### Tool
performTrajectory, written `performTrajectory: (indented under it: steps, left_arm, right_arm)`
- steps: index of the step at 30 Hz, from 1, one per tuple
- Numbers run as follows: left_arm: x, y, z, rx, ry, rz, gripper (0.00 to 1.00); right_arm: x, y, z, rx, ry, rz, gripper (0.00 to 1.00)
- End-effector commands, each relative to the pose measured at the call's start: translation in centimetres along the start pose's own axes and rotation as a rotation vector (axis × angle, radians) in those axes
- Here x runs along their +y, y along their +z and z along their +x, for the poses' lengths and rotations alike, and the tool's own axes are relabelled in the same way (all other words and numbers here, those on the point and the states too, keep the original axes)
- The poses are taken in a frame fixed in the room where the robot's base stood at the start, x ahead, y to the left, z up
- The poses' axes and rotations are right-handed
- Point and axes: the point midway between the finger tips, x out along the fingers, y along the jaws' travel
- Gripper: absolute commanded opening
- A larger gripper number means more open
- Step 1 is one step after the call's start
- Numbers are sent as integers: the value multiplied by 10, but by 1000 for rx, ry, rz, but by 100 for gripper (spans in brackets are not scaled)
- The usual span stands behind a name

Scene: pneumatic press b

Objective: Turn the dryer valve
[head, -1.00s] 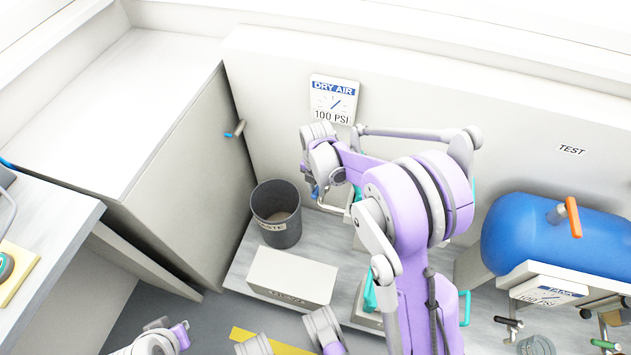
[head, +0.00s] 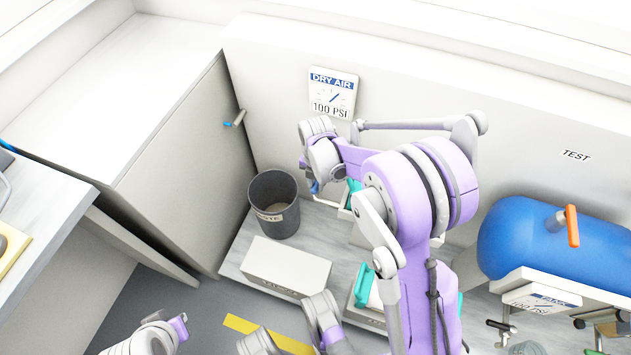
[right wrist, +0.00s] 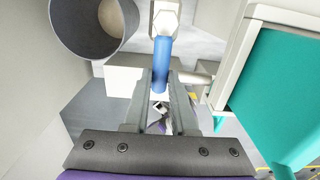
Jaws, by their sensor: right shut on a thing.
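The dryer valve has a blue handle (right wrist: 161,62) that runs down from a pale hexagonal fitting (right wrist: 165,18) in the right wrist view. My right gripper (right wrist: 160,88) is shut on the lower part of this handle, with one finger on each side. In the head view a small bit of blue (head: 315,188) shows below my right wrist, and the arm hides most of the gripper and valve.
A grey waste bin (head: 273,203) stands left of the valve, with a white box (head: 287,268) in front. A teal-sided unit (right wrist: 280,95) is close on the right in the wrist view. A DRY AIR gauge (head: 333,94) hangs behind. A blue tank (head: 545,250) is at right.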

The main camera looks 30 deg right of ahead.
Motion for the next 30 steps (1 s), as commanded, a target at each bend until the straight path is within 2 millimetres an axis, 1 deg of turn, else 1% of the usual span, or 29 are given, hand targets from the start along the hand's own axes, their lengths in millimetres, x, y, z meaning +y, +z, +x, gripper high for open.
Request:
performTrajectory:
  steps: [3,4,7,9,17,20,23,30]
  left_arm:
    - [0,0,0,0,0,0,0]
    - [0,0,0,0,0,0,0]
    - [0,0,0,0,0,0,0]
    - [0,0,0,0,0,0,0]
    - [0,0,0,0,0,0,0]
    - [0,-1,-2,1,0,0,0]
    - [0,-2,-7,3,0,0,0]
    - [0,-7,-23,8,0,0,0]
  right_arm:
    - [-1,0,0,-2,-3,0,0]
    - [-1,1,0,-2,-3,0,28]
    - [-1,0,0,-1,-3,0,46]
    - [-1,0,0,-1,-2,0,55]
    - [0,0,0,-1,-1,0,55]
    - [0,0,-6,-1,-1,0,55]
    - [0,0,-20,-1,-1,0,55]
    - [-1,0,-70,-1,-1,1,55]
